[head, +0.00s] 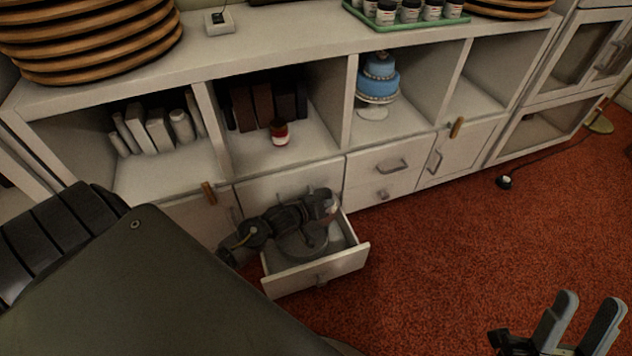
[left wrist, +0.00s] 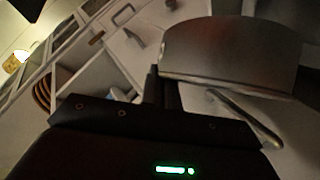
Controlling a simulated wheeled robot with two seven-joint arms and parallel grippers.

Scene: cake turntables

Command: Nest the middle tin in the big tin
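A dark grey round tin (head: 297,244) sits in the open drawer (head: 345,262), partly hidden by my left arm. I cannot tell which size of tin it is, or whether a second tin is inside it. My left gripper (head: 328,203) is over the drawer, at the tin. In the left wrist view a metal tin (left wrist: 230,55) is close up, against dark fingers set near each other. Its wall hides the fingertips, so a grip on it is not clear. My right gripper (head: 580,325) is open and empty over the carpet at the lower right.
The cabinet holds white books (head: 155,130), a small red jar (head: 280,133) and a blue cake on a stand (head: 377,85). Wooden turntables (head: 90,40) and a green tray of jars (head: 405,18) stand on top. The red carpet (head: 450,250) right of the drawer is clear.

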